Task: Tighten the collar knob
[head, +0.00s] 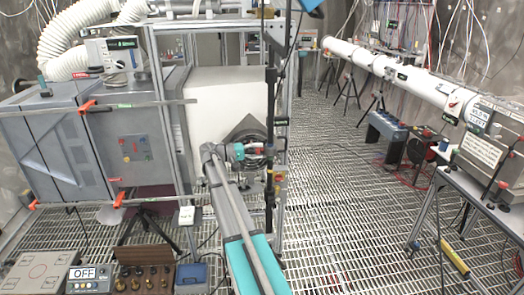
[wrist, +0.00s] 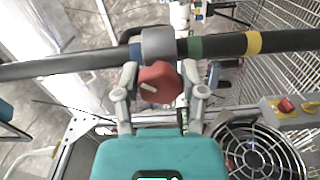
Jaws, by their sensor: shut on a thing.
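In the wrist view a black pole (wrist: 90,64) crosses the picture from left to right, with blue, green and yellow bands. A grey collar (wrist: 158,44) sits around it between the blue and green bands. A red knob (wrist: 160,84) with a pale mark on its face sticks out from the collar toward me. My gripper (wrist: 161,92) is shut on the red knob, one finger on each side. In the head view the pole (head: 270,95) stands upright, and my gripper (head: 264,150) is at it; the knob is too small to make out there.
A metal frame post (head: 283,60) stands close to the pole. A round black fan (wrist: 252,150) and a box with a red button (wrist: 286,105) are near my gripper. A white beam pipe (head: 400,72) and a bench are at right. The grated floor (head: 335,190) between is mostly clear.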

